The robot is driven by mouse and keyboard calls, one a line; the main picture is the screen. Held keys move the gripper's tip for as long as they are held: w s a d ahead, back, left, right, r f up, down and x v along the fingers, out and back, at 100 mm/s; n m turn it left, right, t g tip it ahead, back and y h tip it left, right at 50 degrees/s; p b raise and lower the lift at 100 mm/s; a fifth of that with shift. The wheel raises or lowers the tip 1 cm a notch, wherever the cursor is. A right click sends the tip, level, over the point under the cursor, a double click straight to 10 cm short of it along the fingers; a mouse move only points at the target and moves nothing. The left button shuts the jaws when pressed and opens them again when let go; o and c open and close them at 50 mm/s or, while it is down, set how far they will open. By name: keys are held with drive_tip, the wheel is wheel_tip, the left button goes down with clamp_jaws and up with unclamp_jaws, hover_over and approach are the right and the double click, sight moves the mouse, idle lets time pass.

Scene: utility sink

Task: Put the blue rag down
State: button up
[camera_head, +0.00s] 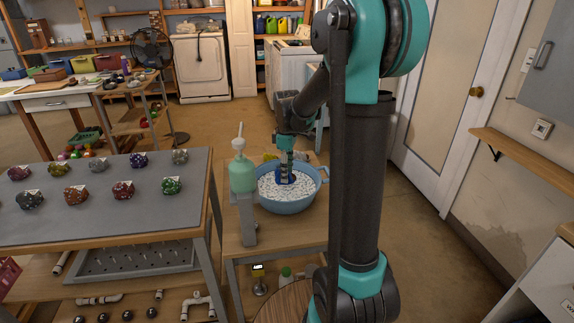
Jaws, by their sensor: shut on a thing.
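The blue rag (285,179) is a small dark-blue shape at the tip of my gripper (285,172). My gripper points down over a light-blue round basin (293,207) and is shut on the rag. The basin holds something white and speckled, perhaps foam. The rag is inside the basin's outline, at or just above the white surface; I cannot tell if it touches. My arm covers the area right of the basin.
A grey-topped table (110,215) with several coloured lumps is at the left. Open floor (430,220) lies to the right, before a white door (445,90).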

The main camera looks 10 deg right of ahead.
drive_tip(key=shift+f, duration=0.4)
drive_tip(key=o, duration=1.2)
drive_tip(key=shift+r, duration=0.1)
drive_tip(key=shift+r, duration=3.45)
